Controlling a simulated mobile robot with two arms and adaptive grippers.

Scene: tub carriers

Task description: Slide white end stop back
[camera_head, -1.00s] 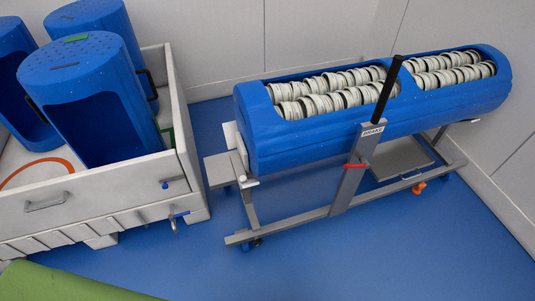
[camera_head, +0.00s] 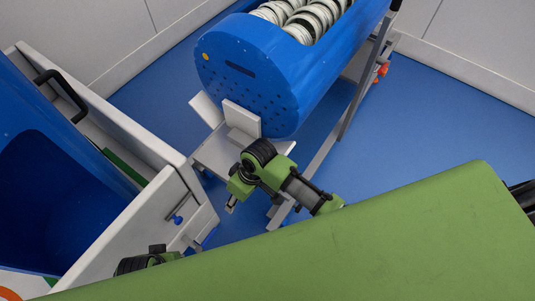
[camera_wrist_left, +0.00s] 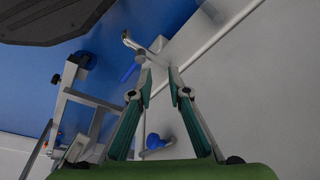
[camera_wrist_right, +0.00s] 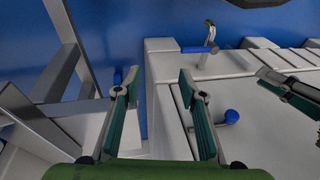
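A white end stop (camera_head: 242,117) stands upright at the near end of the cart, in front of the perforated end face of the blue tub (camera_head: 238,75). A second pale plate (camera_head: 205,110) stands just left of it. Whether the stop touches the tub cannot be told. My right gripper (camera_head: 231,206) is below the stop, apart from it; in the right wrist view its fingers (camera_wrist_right: 156,80) are apart and empty. My left gripper shows only partly at the lower left of the head view; in the left wrist view its fingertips (camera_wrist_left: 159,70) are apart with nothing between them.
A white crate (camera_head: 150,150) with a blue-handled latch (camera_head: 178,220) stands close on the left and holds a blue tub (camera_head: 50,170). The cart's grey end shelf (camera_head: 215,155) sticks out toward it, leaving a narrow gap. Blue floor (camera_head: 420,130) is clear on the right.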

